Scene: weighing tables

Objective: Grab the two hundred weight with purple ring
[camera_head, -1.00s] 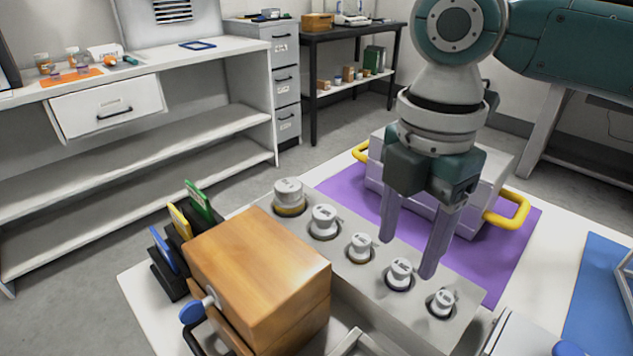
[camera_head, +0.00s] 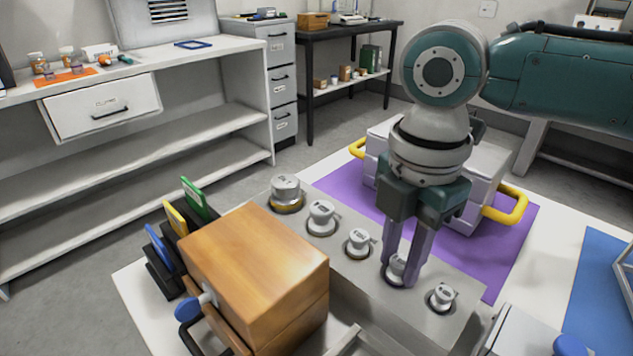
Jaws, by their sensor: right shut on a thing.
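A grey block (camera_head: 335,262) on the white table holds a row of several metal weights, largest at the far left end. My right gripper (camera_head: 400,275) points down at the block, its fingers closed around the fourth weight (camera_head: 396,270) from the left, which sits in its hole. In the earlier picture this weight shows a dark purple-blue ring; the fingers partly cover it now. The third weight (camera_head: 358,243) stands just left of the fingers and the smallest weight (camera_head: 441,297) just right. My left gripper is not in view.
A wooden box (camera_head: 255,270) stands left of the block, with coloured cards (camera_head: 195,198) behind it. A white case with yellow handles (camera_head: 508,205) stands on a purple mat (camera_head: 335,190) behind my right gripper. A blue mat (camera_head: 600,290) lies at right.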

